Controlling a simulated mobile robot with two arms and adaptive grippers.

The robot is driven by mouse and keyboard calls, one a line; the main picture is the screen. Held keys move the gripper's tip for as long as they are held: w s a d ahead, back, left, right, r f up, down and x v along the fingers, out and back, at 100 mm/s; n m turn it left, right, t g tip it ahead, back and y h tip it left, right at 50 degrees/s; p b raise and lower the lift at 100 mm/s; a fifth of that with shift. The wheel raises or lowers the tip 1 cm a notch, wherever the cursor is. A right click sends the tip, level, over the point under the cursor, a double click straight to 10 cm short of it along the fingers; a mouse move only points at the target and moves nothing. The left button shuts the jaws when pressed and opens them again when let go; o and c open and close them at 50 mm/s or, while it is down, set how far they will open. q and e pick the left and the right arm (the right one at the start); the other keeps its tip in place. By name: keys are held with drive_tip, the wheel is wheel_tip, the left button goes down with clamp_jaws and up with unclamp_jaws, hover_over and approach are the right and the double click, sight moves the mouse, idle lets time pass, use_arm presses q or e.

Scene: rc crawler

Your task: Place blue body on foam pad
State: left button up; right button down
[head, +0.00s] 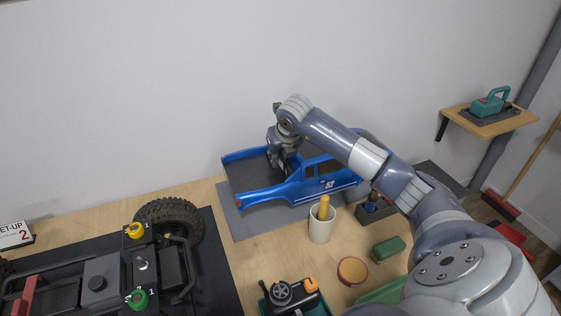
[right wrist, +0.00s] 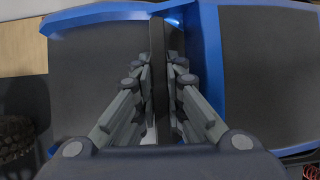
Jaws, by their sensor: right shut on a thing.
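The blue body (head: 285,188), a pickup-style shell with a dark bed and white side marking, is upright over the grey foam pad (head: 245,222) at the back of the bench. Whether its underside touches the pad is hard to tell. My right gripper (head: 279,163) comes down at the bed, just behind the cab. In the right wrist view my right gripper (right wrist: 159,65) is shut on a thin dark upright part of the body, with the blue frame (right wrist: 208,60) beside it. My left gripper is not in view.
A crawler chassis (head: 100,280) with a big tyre (head: 170,220) stands at front left. A white cup (head: 321,225) with a yellow-handled tool, a round tin (head: 352,271), a green box (head: 388,249) and a controller (head: 290,294) are in front of the pad. The wall is close behind.

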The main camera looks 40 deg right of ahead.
sight(277, 167)
wheel_tip(277, 167, down, 4)
drive_tip(key=shift+r+p, duration=0.15)
drive_tip(key=shift+p, duration=0.15)
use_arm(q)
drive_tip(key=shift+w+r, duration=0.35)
use_arm(e)
drive_tip(key=c, duration=1.7)
unclamp_jaws()
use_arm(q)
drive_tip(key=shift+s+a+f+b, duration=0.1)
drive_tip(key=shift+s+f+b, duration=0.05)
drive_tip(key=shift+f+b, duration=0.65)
use_arm(e)
drive_tip(key=v, duration=1.2)
